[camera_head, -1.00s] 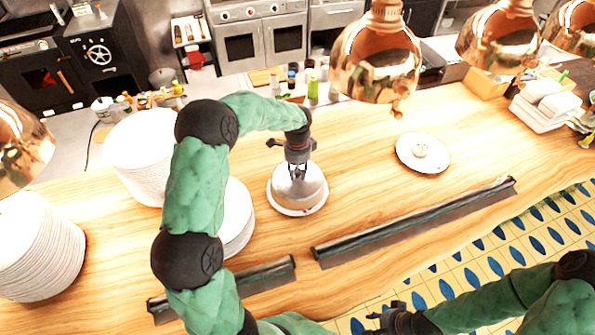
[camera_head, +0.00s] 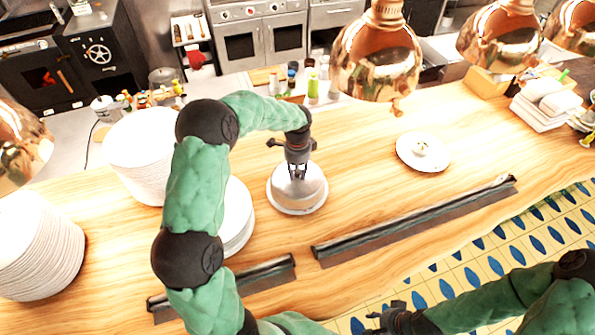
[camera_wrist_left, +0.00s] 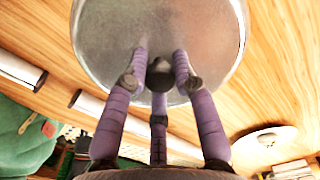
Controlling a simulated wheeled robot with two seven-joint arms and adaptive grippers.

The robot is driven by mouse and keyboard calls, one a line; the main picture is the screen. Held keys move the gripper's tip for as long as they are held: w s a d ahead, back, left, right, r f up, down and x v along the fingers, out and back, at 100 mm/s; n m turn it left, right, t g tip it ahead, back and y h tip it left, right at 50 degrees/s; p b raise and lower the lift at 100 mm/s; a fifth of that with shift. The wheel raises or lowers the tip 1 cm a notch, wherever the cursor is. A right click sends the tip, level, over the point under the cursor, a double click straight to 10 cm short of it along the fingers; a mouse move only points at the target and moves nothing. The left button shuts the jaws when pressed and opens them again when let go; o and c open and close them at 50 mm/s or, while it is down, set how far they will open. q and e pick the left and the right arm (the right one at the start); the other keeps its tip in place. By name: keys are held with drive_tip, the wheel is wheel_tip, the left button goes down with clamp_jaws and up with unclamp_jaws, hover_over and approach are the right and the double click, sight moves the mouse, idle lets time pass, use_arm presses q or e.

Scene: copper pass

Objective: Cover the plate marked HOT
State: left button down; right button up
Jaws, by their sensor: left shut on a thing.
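A silver dome cover (camera_head: 290,193) stands upright on the wooden counter, right of the plate stacks. A pale rim shows around its foot; I cannot tell whether this is a plate under it. My left gripper (camera_head: 297,174) comes down from above and is shut on the dome's knob. In the left wrist view, its fingers (camera_wrist_left: 160,70) close around the dark knob against the silver dome (camera_wrist_left: 115,35). A white plate (camera_head: 408,160) with a small pale food item (camera_head: 421,149) lies uncovered to the right. No HOT marking is readable. My right gripper (camera_head: 385,320) is low at the front, its fingers unclear.
Stacks of white plates (camera_head: 140,160) stand left, partly behind my left arm. Copper heat lamps (camera_head: 375,60) hang over the counter. Dark rails (camera_head: 415,222) run along the front. Stacked white dishes (camera_head: 545,105) stand far right. The counter between dome and uncovered plate is clear.

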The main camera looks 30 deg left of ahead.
idle(0.3)
use_arm(q)
drive_tip(key=shift+c, duration=1.8)
unclamp_jaws()
drive_tip(key=shift+r+p, duration=1.6)
drive_tip(key=shift+r, duration=0.9)
